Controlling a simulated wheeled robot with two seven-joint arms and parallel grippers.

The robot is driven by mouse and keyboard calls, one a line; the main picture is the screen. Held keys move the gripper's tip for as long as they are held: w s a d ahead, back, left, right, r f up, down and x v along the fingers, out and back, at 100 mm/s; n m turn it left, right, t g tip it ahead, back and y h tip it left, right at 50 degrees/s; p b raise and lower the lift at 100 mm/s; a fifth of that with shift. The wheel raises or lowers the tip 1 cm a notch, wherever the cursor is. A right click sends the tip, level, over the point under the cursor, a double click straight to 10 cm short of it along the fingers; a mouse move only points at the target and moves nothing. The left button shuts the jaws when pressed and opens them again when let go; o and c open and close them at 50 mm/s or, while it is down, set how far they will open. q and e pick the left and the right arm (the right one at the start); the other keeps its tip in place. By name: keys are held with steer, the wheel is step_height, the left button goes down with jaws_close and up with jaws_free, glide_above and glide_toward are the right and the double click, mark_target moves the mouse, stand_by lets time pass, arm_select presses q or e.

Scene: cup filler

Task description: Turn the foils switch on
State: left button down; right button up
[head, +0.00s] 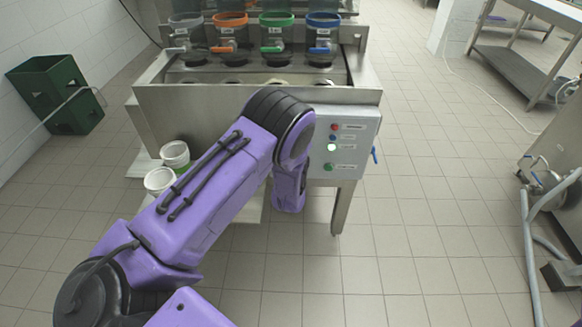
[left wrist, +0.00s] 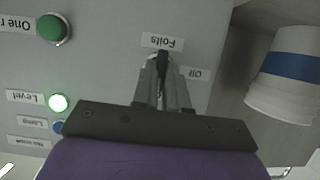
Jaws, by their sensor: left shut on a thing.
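The grey control panel (head: 357,150) is on the front of the steel filling machine. In the left wrist view, which is upside down, the Foils label (left wrist: 162,41) sits just beyond the fingertips. My left gripper (left wrist: 162,78) is shut on the dark foils switch (left wrist: 163,58), whose tip shows between the fingers. Most of the switch is hidden by the fingers, so its exact angle is hard to tell. In the head view my purple left arm covers the switch and the gripper. My right gripper is in neither view.
A green button (left wrist: 53,28) and a lit Level light (left wrist: 58,103) are on the panel. A stack of white cups with a blue band (left wrist: 285,72) stands beside the panel. Coloured-ring hoppers (head: 277,22) top the machine.

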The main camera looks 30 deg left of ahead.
arm_select(q)
steer(key=c, duration=1.2)
jaws_free()
steer(key=shift+o, duration=0.2)
steer(key=shift+s+d, duration=0.1)
steer(key=v, duration=1)
steer(key=shift+s+r, duration=0.1)
steer(key=shift+s, duration=0.05)
steer(key=s+f+g+h, duration=0.1)
steer(key=s+f, duration=0.4)
steer(key=s, duration=0.5)
steer(key=s+d+f+g+h, duration=0.1)
steer(key=s+f+g, duration=0.3)
steer(key=s, duration=0.6)
steer(key=s+f+g+h, duration=0.1)
steer(key=s+f+g, duration=0.2)
steer(key=s+f, duration=0.3)
steer(key=s, duration=0.3)
steer(key=shift+s+d+f+n+h, duration=0.3)
steer(key=shift+s+d+f+h, duration=0.1)
